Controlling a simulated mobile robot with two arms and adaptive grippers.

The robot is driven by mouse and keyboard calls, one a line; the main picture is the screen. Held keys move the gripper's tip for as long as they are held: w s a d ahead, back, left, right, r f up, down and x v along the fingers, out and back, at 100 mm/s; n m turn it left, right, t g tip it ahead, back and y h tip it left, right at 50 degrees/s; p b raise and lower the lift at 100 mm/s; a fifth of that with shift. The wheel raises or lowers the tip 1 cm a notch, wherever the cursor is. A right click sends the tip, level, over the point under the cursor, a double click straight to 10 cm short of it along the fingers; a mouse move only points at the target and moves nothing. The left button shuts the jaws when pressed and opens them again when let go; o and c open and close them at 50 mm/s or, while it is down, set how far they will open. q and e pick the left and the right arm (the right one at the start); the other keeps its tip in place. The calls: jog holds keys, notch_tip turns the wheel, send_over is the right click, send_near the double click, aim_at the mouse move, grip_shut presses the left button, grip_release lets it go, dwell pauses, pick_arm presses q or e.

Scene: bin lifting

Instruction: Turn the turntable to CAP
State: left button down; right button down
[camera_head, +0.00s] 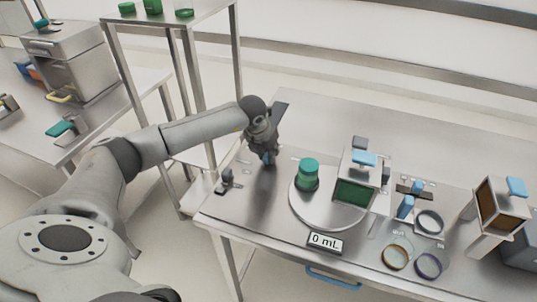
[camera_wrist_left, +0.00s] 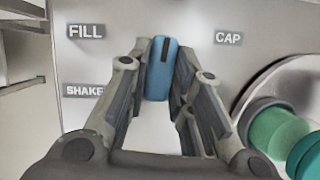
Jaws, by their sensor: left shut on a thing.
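My left gripper (camera_head: 267,159) is over the left part of the steel table, just left of the round turntable (camera_head: 308,211). In the left wrist view its fingers are shut on a blue handle (camera_wrist_left: 161,75) with a black mark. The handle lies between the FILL label (camera_wrist_left: 86,31) and the CAP label (camera_wrist_left: 228,38); the SHAKE label (camera_wrist_left: 84,91) is lower left. Whether the handle joins the turntable is hidden. A green jar with a teal lid (camera_head: 308,170) stands on the turntable, and shows in part at right in the wrist view (camera_wrist_left: 272,132). My right gripper is not in view.
A steel station with a green-filled window (camera_head: 352,193) stands at the turntable's right edge. A "0 mL" display (camera_head: 325,242) is in front. Several rings lie farther right, beside a brown-windowed device (camera_head: 499,209). A shelf stand (camera_head: 188,75) is behind my left arm. The table's back is clear.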

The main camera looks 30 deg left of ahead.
pick_arm(q)
jog(key=m+b, duration=0.1)
jog(key=m+h+b, duration=0.1)
jog(key=shift+a+f+m, duration=0.1)
jog(key=shift+f+m, duration=0.1)
jog(key=shift+m, duration=0.1)
jog(key=m+h+b, duration=0.1)
jog(key=m+b, duration=0.1)
jog(key=shift+m, duration=0.3)
jog(key=m+h+b, duration=0.1)
jog(key=m+b, duration=0.1)
jog(key=m, duration=0.1)
jog(key=shift+w+a+r+g, duration=0.1)
jog(key=shift+r+g, duration=0.05)
jog(key=shift+g, duration=0.25)
jog(key=shift+m+g+h+b, duration=0.3)
jog(key=shift+m+h+b, duration=0.25)
jog(key=shift+m, duration=0.95)
jog(key=shift+r, duration=0.1)
jog(key=c, duration=1.3)
grip_release()
jog(key=v, duration=1.2)
jog(key=shift+w, duration=0.15)
